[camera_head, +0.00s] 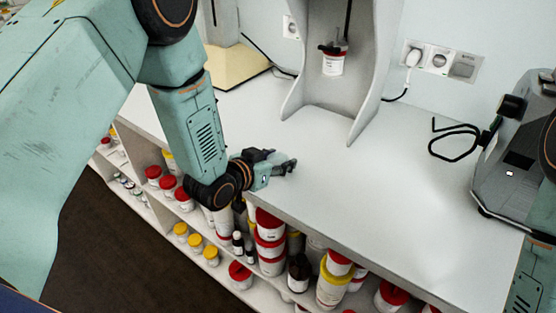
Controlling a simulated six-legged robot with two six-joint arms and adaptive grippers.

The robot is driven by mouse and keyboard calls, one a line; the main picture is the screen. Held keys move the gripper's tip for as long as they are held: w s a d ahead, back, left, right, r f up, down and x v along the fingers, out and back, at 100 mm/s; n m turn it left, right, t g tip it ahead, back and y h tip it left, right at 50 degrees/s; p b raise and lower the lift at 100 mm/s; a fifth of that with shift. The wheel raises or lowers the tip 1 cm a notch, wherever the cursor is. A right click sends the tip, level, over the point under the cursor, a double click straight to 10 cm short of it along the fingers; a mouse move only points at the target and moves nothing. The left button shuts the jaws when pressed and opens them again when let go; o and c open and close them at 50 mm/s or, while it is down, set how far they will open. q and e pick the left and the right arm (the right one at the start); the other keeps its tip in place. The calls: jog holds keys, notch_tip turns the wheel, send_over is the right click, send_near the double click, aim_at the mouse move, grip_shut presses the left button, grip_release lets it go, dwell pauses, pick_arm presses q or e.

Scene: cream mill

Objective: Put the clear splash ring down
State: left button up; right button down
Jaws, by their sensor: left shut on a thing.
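My left gripper (284,168) is low over the white worktop (340,195), near its front edge. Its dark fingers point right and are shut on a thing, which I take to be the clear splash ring. The ring's outline does not show against the pale worktop, so I cannot tell whether it touches the surface. My right gripper is not in view; only part of my right arm shows at the lower right corner.
A grey mixing stand (370,70) holds a white jar (333,65) at the back. A dark machine (515,160) with a black cable loop stands at right. Shelves below the front edge hold several red- and yellow-lidded jars (269,238). The middle worktop is clear.

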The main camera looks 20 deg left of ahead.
pick_arm(q)
jog(key=shift+a, duration=0.1)
jog(key=shift+s+f, duration=0.1)
jog(key=shift+f, duration=0.05)
jog(key=o, duration=1.1)
jog(key=shift+r, duration=0.25)
jog(key=p+v, duration=0.1)
jog(key=v, duration=1.1)
